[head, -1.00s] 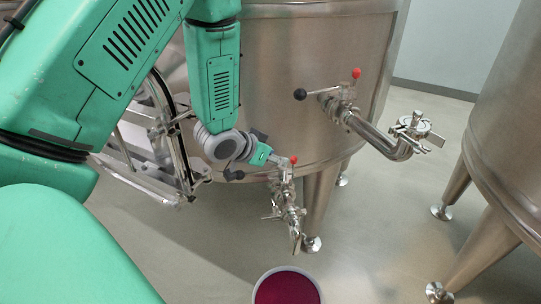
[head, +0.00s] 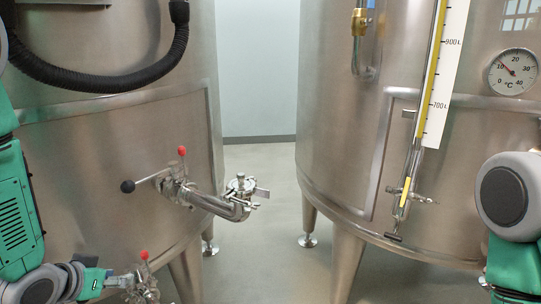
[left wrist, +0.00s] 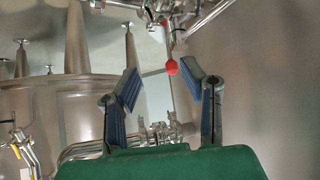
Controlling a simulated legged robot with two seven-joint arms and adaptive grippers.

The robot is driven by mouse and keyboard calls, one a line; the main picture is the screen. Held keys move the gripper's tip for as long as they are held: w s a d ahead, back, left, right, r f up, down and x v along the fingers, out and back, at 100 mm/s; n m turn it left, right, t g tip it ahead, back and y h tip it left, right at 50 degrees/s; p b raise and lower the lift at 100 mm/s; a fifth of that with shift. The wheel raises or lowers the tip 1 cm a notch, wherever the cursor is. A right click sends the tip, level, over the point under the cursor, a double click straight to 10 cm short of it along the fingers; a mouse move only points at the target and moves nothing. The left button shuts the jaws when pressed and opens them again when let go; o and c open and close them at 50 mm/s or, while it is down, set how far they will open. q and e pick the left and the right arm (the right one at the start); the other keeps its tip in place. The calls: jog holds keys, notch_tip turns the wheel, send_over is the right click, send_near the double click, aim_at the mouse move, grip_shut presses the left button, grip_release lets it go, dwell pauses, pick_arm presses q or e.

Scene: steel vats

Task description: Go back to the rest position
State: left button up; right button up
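My left gripper (head: 112,281) is at the lower left of the head view, beside the lower valve (head: 145,288) with a red knob (head: 144,255). In the left wrist view its two blue-grey fingers (left wrist: 160,88) stand apart. The red knob (left wrist: 171,67) shows between and beyond their tips, and the fingers are not closed on it. In the head view my right arm (head: 515,265) shows at the right edge, with its gripper out of the picture.
A steel vat (head: 90,150) stands at the left, with an upper outlet pipe (head: 215,203) and black-knobbed valve (head: 128,186) jutting out. Another vat (head: 335,130) with a gauge tube (head: 405,190) and thermometer (head: 512,72) stands at the right. Clear floor (head: 262,200) lies between them.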

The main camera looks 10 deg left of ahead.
pick_arm(q)
jog(key=s+d+f+g, duration=0.4)
jog(key=s+f, duration=0.5)
jog(key=s, duration=0.4)
jog(key=s+d+f+g, duration=0.4)
jog(key=s+d+f, duration=0.2)
jog(key=s+f, duration=0.3)
jog(key=s, duration=0.4)
jog(key=shift+d+f+g+y, duration=0.3)
jog(key=shift+d+y, duration=0.05)
jog(key=shift+y, duration=0.05)
